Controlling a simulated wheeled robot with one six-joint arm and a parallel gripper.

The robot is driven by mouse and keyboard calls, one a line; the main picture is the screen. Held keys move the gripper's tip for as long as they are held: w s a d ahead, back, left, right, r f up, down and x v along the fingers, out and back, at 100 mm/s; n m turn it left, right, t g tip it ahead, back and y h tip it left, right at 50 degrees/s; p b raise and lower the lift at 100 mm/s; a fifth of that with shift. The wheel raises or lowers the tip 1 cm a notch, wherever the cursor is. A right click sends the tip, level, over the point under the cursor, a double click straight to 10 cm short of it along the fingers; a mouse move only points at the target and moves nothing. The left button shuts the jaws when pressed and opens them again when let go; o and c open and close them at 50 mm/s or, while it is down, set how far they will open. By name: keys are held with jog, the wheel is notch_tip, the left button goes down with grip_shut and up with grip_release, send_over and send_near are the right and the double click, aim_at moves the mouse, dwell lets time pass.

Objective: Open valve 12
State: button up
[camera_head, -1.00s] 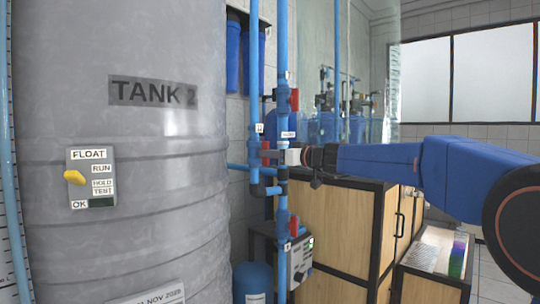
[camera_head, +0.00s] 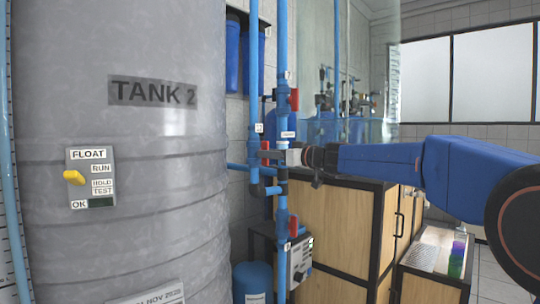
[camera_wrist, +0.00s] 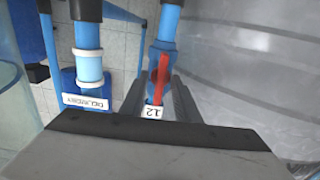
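Valve 12 shows in the wrist view as a red lever (camera_wrist: 162,72) on a blue pipe, with an upside-down "12" tag (camera_wrist: 152,112) below it. The lever lies roughly along the pipe, slightly tilted. My gripper (camera_wrist: 160,98) has its two dark fingers on either side of the lever, with a gap visible on the left, so it appears open around it. In the head view my gripper (camera_head: 268,154) reaches in from the right at the blue pipes beside Tank 2, covering most of the valve there.
Grey Tank 2 (camera_head: 120,150) fills the left. Other red levers sit on the neighbouring pipe, above (camera_head: 294,99) and below (camera_head: 293,226). A second blue pipe (camera_wrist: 88,65) with an upside-down label stands beside the valve. A wooden cabinet (camera_head: 335,225) stands below my arm.

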jog(key=v, duration=1.7)
jog(key=s+d+f+m+g+h, duration=0.2)
jog(key=s+d+f, duration=0.5)
jog(key=s+f, duration=0.6)
jog(key=s+d+f+m+g+h, duration=0.2)
jog(key=s+d+f+m+h, duration=0.3)
jog(key=s+f, duration=0.9)
jog(key=s+d+f+m+g+h, duration=0.2)
jog(key=s+d+f+m+h, duration=0.1)
jog(key=s+d+f+h, duration=0.4)
jog(key=s+d+f, duration=0.3)
jog(key=s+f, duration=0.3)
jog(key=f, duration=0.1)
jog(key=shift+s+m, duration=0.25)
jog(key=shift+m, duration=0.05)
